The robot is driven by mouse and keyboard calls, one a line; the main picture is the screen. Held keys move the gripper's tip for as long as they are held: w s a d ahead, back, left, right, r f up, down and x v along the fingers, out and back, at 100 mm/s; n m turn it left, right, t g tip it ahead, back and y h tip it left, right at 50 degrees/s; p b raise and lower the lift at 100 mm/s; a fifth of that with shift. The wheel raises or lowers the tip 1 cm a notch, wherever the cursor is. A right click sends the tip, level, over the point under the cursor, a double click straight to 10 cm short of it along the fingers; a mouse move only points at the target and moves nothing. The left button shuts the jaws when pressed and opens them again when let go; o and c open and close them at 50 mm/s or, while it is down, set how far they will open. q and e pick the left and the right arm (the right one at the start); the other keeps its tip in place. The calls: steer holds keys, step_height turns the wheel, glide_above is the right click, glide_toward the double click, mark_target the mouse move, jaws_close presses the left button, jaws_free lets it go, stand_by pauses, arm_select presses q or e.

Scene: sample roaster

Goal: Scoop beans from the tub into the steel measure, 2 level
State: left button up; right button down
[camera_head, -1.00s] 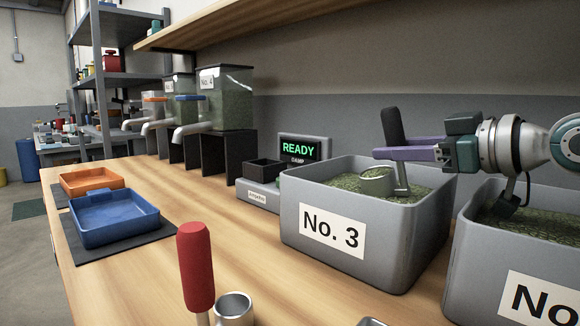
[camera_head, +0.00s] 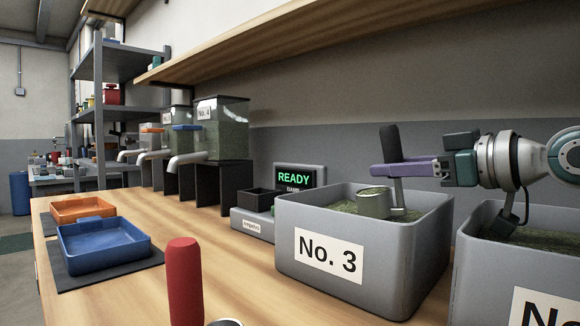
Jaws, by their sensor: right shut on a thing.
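The grey tub marked No. 3 (camera_head: 395,265) stands on the bench right of centre, with green beans (camera_head: 345,208) inside. My right gripper (camera_head: 392,168) reaches in from the right above the tub and is shut on the black upright handle (camera_head: 390,142) of a scoop. The scoop's steel cup (camera_head: 373,204) is upright inside the tub at bean level; its contents and lower edge contact are hard to see. A steel cup, likely the measure (camera_head: 226,322), shows only its rim at the bottom edge. My left gripper is out of view.
A red-handled tool (camera_head: 185,280) stands beside the steel rim. A second grey tub (camera_head: 490,290) is at right. A scale with a READY display (camera_head: 294,180) sits behind tub No. 3. Blue (camera_head: 105,262) and orange (camera_head: 82,216) trays lie left.

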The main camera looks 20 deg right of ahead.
stand_by(0.3)
steer(key=shift+r+p, duration=0.3)
step_height(320, 180, up, 8)
steer(key=p, duration=0.7)
steer(key=shift+f, duration=0.1)
